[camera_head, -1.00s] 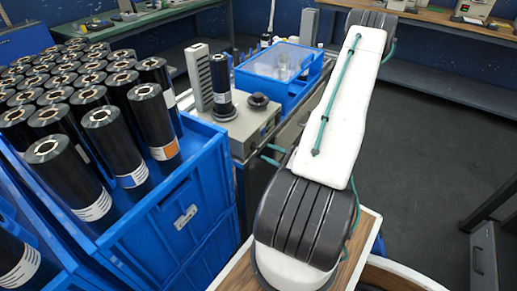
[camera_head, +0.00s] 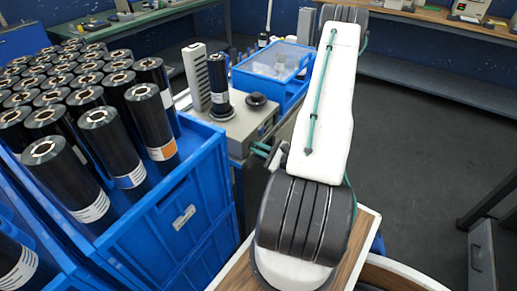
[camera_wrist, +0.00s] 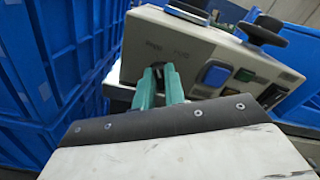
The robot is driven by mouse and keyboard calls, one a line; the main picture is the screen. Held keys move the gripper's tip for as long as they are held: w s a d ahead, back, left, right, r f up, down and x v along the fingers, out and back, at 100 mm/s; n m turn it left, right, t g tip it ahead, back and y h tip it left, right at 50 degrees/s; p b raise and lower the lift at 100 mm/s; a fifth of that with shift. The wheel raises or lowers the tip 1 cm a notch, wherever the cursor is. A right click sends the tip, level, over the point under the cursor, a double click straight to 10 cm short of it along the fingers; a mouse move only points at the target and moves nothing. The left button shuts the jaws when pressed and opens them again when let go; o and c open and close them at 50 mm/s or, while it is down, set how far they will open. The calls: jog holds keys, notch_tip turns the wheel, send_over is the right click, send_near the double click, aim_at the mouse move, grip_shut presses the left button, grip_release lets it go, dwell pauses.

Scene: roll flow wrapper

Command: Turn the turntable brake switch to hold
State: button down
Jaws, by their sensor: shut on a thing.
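The grey wrapper machine (camera_head: 252,127) stands beyond the blue crates, with a dark roll (camera_head: 217,88) upright on its turntable. In the wrist view its front panel (camera_wrist: 205,58) carries small printed labels, too blurred to read surely. My gripper (camera_wrist: 159,72) has teal fingers shut on the small dark brake switch (camera_wrist: 158,70) under those labels. The fingers hide most of the switch, so its setting cannot be told. In the head view my gripper (camera_head: 262,150) reaches the panel's front from the right.
A blue button (camera_wrist: 213,75) and a green button (camera_wrist: 245,75) sit right of the switch. A black knob (camera_head: 257,100) tops the machine. Blue crates (camera_head: 180,210) of dark rolls stand close on the left. A blue lidded bin (camera_head: 275,68) stands behind.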

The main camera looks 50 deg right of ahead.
jog(key=m, duration=1.1)
jog(key=shift+d+m, duration=0.25)
jog(key=shift+m, duration=0.15)
dwell(0.5)
jog(key=c, duration=1.5)
grip_release()
jog(key=shift+o, duration=0.2)
jog(key=shift+s, duration=0.1)
jog(key=s, duration=0.7)
jog(key=shift+s+d, duration=0.3)
